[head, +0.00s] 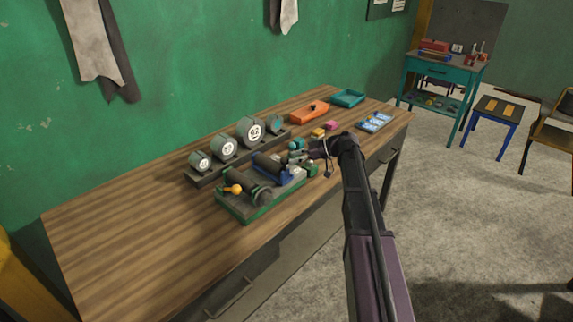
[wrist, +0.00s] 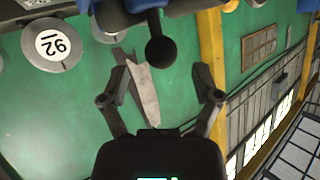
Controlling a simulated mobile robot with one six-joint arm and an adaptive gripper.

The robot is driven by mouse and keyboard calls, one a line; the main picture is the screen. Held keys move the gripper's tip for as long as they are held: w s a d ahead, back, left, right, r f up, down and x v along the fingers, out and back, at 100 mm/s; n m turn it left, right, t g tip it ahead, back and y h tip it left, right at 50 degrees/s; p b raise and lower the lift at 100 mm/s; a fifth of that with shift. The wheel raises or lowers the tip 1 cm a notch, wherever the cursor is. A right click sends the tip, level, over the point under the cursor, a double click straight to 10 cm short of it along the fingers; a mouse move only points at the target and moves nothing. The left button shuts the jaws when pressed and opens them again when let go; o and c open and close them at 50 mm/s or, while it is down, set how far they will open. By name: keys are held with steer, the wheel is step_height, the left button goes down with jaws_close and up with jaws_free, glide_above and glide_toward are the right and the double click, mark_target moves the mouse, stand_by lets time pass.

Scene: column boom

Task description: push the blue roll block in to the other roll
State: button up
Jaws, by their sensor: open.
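The blue roll block (head: 258,176) sits on a green-edged roll stand (head: 236,213) on the workbench, with a dark roll lying across it. The other roll (head: 245,184) is dark and lies in front of it, nearer the left end of the stand. Whether the two rolls touch cannot be told. My gripper (head: 302,153) is at the right end of the stand, on the blue block's side. In the wrist view my gripper (wrist: 163,68) is open, with a black ball knob (wrist: 160,50) near its fingertips. A blue part (wrist: 182,7) shows at the top edge there.
Round numbered dials (head: 249,132) stand on a rail behind the stand. An orange tray (head: 309,114), a teal tray (head: 348,98) and a blue-and-white tray (head: 375,122) lie to the right with small blocks. The bench's left part is clear.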

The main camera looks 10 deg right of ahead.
mark_target(285, 160)
steer(key=shift+b+x, duration=0.5)
steer(key=shift+x, duration=1.35)
steer(key=shift+s, duration=0.1)
jaws_close()
